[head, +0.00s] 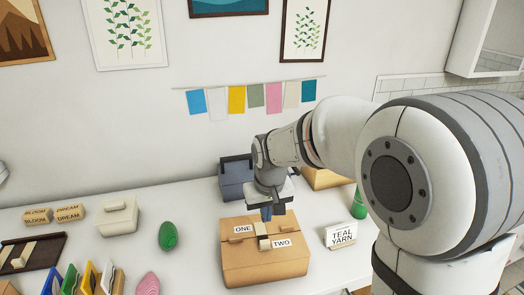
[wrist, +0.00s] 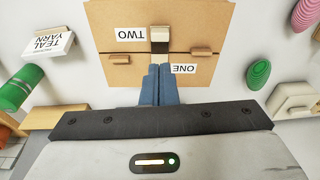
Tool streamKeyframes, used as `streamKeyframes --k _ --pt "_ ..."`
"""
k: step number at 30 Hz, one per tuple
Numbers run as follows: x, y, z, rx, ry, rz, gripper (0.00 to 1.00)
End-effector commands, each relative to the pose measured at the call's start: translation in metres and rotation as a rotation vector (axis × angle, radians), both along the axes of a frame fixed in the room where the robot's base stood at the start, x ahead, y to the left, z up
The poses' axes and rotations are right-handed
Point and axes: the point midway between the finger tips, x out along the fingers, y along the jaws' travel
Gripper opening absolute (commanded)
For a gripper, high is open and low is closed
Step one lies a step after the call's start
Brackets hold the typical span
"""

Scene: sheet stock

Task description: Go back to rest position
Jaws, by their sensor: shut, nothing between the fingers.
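My gripper (head: 266,213) is over the cardboard-coloured box (head: 245,272) on the white table. Its blue fingers are together with nothing between them, as the wrist view also shows (wrist: 159,70). The box has two top flaps labelled ONE and TWO, each with a small wooden handle, and a pale piece across the seam in the middle. The flaps lie flat in the wrist view (wrist: 200,20). The fingertips appear just above the rear part of the box top; I cannot tell whether they touch it.
A TEAL YARN sign (head: 342,237) and a green item (head: 359,204) stand right of the box. A dark blue-grey bin (head: 236,180) stands behind. Left are a green oval ball (head: 168,236), a pink one (head: 148,284), a cream lidded box (head: 118,216) and a dark tray (head: 48,246).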

Motion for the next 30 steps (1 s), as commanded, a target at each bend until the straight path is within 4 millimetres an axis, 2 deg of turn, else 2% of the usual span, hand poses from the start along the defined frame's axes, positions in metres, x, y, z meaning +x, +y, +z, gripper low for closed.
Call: streamKeyframes --k 5,12,18,21,24,30 --pt "-0.021 -0.027 0.015 0.007 -0.025 -0.039 0.00" --pt "-0.093 -0.088 0.038 0.017 -0.084 -0.143 0.00" --pt "-0.152 -0.123 0.037 0.018 -0.126 -0.222 0.00" --pt "-0.172 -0.132 0.033 0.018 -0.141 -0.248 0.00" --pt "-0.184 -0.135 0.031 0.018 -0.149 -0.264 0.00" --pt "-0.190 -0.137 0.029 0.017 -0.152 -0.272 0.00"
